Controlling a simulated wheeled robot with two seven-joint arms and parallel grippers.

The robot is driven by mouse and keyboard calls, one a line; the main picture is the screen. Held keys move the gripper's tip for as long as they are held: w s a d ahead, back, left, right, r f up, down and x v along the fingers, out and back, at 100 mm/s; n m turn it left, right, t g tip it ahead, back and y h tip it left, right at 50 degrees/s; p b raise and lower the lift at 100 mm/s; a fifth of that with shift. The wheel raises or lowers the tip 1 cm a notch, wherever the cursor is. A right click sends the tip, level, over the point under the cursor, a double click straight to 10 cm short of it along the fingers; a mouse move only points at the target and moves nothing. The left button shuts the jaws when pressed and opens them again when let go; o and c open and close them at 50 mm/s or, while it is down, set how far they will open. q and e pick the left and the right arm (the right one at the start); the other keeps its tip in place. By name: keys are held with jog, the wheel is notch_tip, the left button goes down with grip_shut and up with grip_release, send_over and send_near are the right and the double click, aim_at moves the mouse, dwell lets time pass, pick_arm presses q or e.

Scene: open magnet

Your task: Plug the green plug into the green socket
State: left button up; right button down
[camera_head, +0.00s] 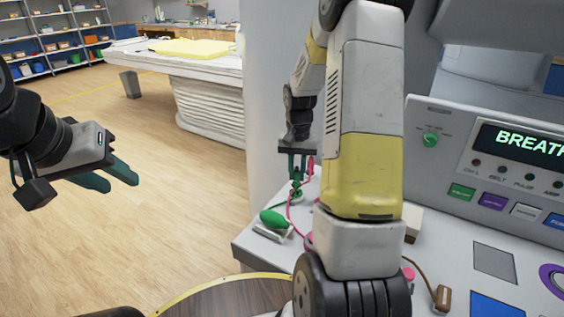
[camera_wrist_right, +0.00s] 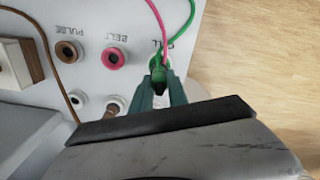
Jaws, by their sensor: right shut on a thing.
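My right gripper (camera_head: 297,168) is at the far left end of the console, and its fingers also show in the wrist view (camera_wrist_right: 160,92). It is shut on the green plug, whose dark body (camera_wrist_right: 158,88) shows between the fingers. A green cable (camera_wrist_right: 189,18) rises from there. The green socket (camera_wrist_right: 166,57), in line with the pink and brown sockets, is directly beyond the fingertips and largely hidden by the fingers and cable. I cannot tell whether the plug touches it. My left gripper (camera_head: 122,180) is open and empty over the floor at left.
The pink socket (camera_wrist_right: 113,57) and brown socket (camera_wrist_right: 68,51) sit beside the green one. A pink cable (camera_wrist_right: 158,18) crosses close to the green cable. A green bulb (camera_head: 273,219) lies on the console (camera_head: 255,243). A patient table (camera_head: 200,66) stands behind; the floor at left is clear.

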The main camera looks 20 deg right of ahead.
jog(key=shift+f, duration=1.25)
jog(key=c, duration=1.2)
grip_release()
jog(key=shift+r, duration=0.15)
notch_tip(320, 180, up, 8)
jog(key=shift+f, duration=0.1)
jog(key=s+a+r+n+t, duration=0.3)
jog(key=s+a+r, duration=0.3)
jog(key=s+r, duration=0.45)
jog(key=s+a+r+n+t+y, duration=0.2)
jog(key=s+a+r, duration=0.4)
jog(key=s, duration=0.5)
jog(key=shift+r+n+t, duration=0.2)
jog(key=shift+n+t, duration=0.2)
jog(key=shift+t, duration=0.2)
